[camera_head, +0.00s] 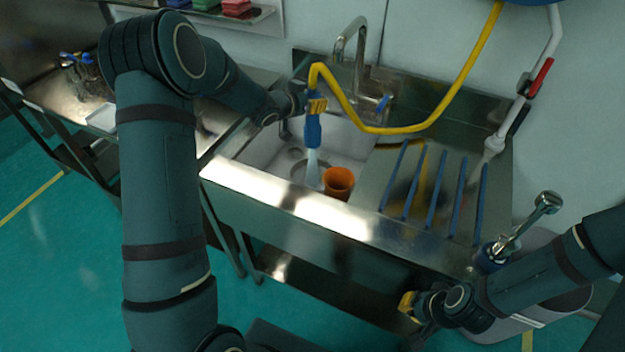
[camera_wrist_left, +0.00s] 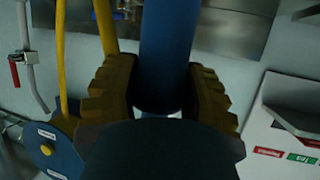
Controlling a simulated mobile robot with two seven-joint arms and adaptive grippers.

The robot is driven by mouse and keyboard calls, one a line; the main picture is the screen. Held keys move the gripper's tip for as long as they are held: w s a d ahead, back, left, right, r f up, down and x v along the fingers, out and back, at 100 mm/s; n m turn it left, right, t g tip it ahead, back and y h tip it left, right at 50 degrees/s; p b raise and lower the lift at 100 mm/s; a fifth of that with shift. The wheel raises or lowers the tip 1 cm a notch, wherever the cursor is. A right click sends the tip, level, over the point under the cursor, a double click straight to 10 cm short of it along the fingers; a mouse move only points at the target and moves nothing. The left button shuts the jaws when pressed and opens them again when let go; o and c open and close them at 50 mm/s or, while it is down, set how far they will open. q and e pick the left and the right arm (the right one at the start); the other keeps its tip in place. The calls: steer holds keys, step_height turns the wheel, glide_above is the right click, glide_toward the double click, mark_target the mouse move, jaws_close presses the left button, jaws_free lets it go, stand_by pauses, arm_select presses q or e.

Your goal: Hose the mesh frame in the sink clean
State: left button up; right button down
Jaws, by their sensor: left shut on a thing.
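My left gripper (camera_head: 317,106) is shut on the blue hose nozzle (camera_head: 313,132), which hangs nozzle-down over the sink (camera_head: 262,150). The nozzle also shows between the ridged yellow fingers in the left wrist view (camera_wrist_left: 165,50). A pale spray comes from its tip into the basin. An orange cup-shaped thing (camera_head: 339,181) is in the basin, just right of the spray. I cannot make out a mesh frame for certain; the basin's front wall hides part of the bottom. My right gripper (camera_head: 408,304) is low in front of the sink unit, its jaws unclear.
The yellow hose (camera_head: 408,130) loops from the nozzle up to the right. A tap (camera_head: 350,45) stands behind the basin. A drainboard with blue bars (camera_head: 412,190) lies to the right. A blue holder (camera_head: 488,258) with a metal tool is at the right front corner.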

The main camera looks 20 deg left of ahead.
stand_by(0.4)
arm_select(q)
steer(key=shift+w+d+b, duration=0.25)
steer(key=shift+w+d, duration=0.45)
steer(key=shift+d, duration=0.2)
steer(key=shift+w+d+b, duration=0.25)
steer(key=shift+w+d, duration=0.45)
steer(key=shift+d, duration=0.2)
steer(key=shift+a+r, duration=0.1)
steer(key=a+p, duration=0.5)
steer(key=a, duration=0.1)
steer(key=shift+w, duration=0.45)
steer(key=shift+s, duration=0.1)
stand_by(0.5)
